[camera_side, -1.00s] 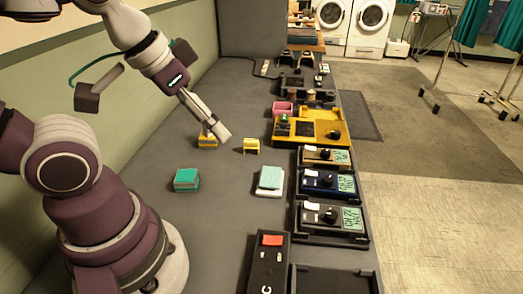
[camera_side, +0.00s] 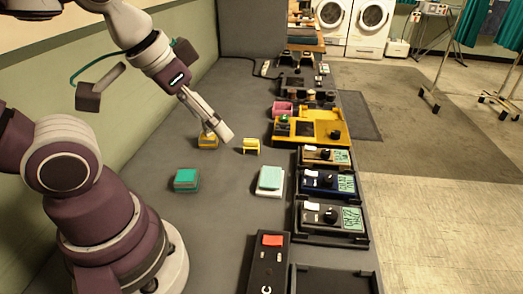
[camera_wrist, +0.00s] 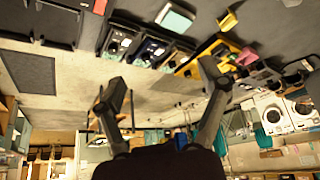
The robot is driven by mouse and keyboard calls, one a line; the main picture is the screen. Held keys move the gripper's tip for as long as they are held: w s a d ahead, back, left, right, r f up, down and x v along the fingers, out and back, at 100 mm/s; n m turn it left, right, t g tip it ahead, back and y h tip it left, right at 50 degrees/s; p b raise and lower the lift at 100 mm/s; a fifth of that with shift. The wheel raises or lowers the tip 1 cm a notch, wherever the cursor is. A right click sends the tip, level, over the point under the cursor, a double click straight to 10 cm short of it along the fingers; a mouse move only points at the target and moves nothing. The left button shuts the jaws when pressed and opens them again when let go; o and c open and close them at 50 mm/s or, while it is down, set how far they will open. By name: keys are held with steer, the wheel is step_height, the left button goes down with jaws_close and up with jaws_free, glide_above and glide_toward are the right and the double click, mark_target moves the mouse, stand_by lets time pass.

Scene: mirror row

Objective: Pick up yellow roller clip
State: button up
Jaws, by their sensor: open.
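The yellow roller clip (camera_side: 251,146) stands on the grey bench in the side view, just right of and below my gripper's tip. A small yellow piece, probably the same clip, shows at the top of the wrist view (camera_wrist: 228,21). My gripper (camera_side: 225,135) is above the bench, tilted down to the right and apart from the clip. In the wrist view its two fingers are spread wide with nothing between them (camera_wrist: 160,85).
A teal-topped block (camera_side: 186,180) and a pale green pad (camera_side: 270,180) lie on the bench nearer the camera. A yellow tray (camera_side: 337,139) and several dark boxes line the right edge. The bench between the blocks is clear.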

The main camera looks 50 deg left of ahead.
steer(key=w+a+f+n+g+y, duration=0.1)
steer(key=w+a+f+n, duration=0.1)
steer(key=w+a+n, duration=0.4)
steer(key=n+g+y, duration=0.2)
steer(key=n, duration=0.1)
glide_toward(251, 142)
steer(key=shift+n, duration=0.3)
steer(key=x, duration=1)
steer(key=shift+a+f, duration=0.15)
steer(key=shift+f, duration=0.2)
steer(key=shift+c, duration=0.3)
steer(key=shift+r, duration=0.1)
steer(key=c, duration=0.9)
